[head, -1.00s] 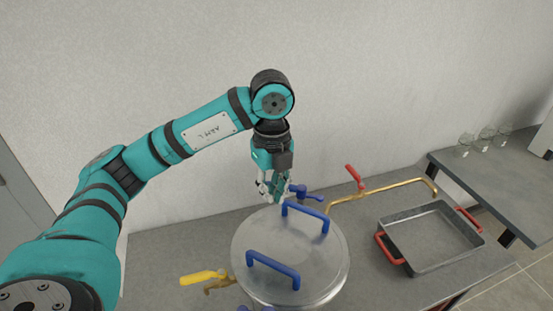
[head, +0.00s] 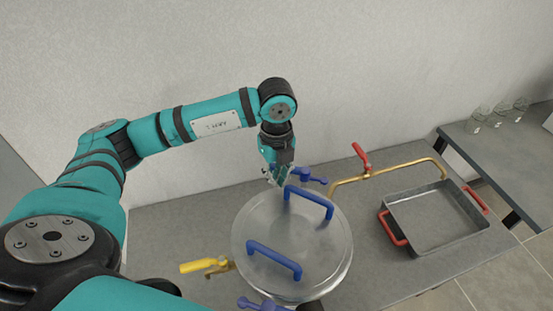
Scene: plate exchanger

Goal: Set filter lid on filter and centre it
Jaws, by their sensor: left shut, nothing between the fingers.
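The filter lid (head: 270,225) is a round grey metal disc with two upright blue handles, a far one (head: 310,203) and a near one (head: 274,261). It lies roughly flat over the table, and the filter beneath it is hidden, so I cannot tell how well it is centred. Blue clamp knobs show at its far edge (head: 311,179) and near edge (head: 258,304). My left gripper (head: 278,181) is shut and empty, at the far edge of the lid, close to the far handle. I cannot tell whether it touches the lid. My right gripper does not show.
A brass pipe (head: 408,166) with a red lever (head: 361,154) runs behind a metal pan with red handles (head: 444,251), right of the lid. A yellow valve handle (head: 203,265) is at the left. Glasses (head: 498,113) stand on a side table. The wall rises close behind.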

